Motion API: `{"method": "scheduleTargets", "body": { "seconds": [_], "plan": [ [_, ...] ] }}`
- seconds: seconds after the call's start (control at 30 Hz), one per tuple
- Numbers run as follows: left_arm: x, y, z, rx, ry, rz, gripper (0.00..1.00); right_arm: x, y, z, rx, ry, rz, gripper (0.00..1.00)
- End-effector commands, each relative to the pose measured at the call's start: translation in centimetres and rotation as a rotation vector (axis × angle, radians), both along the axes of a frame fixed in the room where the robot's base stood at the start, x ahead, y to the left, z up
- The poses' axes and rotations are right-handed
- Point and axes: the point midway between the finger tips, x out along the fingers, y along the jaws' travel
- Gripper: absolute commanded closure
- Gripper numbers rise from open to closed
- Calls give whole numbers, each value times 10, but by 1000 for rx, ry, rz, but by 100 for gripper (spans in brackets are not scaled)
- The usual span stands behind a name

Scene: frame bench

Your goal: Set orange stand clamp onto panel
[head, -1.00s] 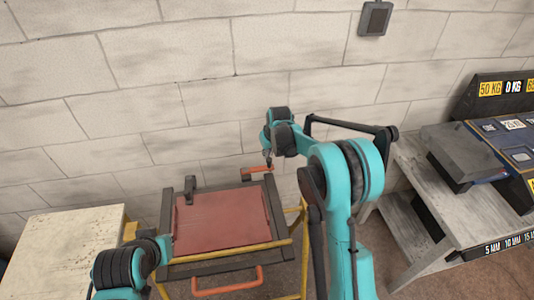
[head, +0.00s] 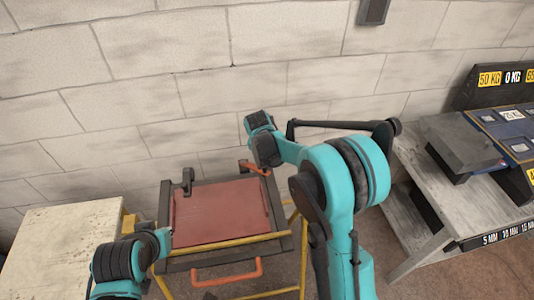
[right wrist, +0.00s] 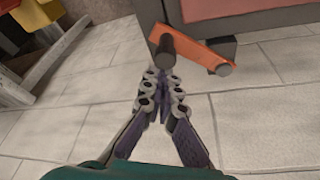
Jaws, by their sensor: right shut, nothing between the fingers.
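The red panel (head: 220,213) lies in a dark frame on a yellow-legged stand in the head view. The orange stand clamp (head: 256,168) is a bar at the far right corner of the frame. In the right wrist view the clamp bar (right wrist: 198,50) slants from a dark post to a dark tip, near the red panel edge (right wrist: 225,9). My right gripper (right wrist: 158,82) is shut and empty, its fingertips just below the post in the picture; I cannot tell whether they touch it. My left arm stands at the panel's left; its fingers are not visible.
A dark clamp (head: 187,178) stands at the far left of the frame, and an orange handle (head: 227,277) at its front. A pale table (head: 62,245) is on the left. A grey bench (head: 440,200) with weight labels is on the right. A block wall (head: 170,90) is behind.

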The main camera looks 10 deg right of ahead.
Motion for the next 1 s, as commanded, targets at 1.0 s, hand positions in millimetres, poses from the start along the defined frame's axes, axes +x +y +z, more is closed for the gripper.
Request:
{"method": "scheduleTargets", "body": {
  "seconds": [1.0],
  "plan": [
    [0,0,-4,0,0,0,100,-43,61,0,1,0,-624,100]
  ]
}}
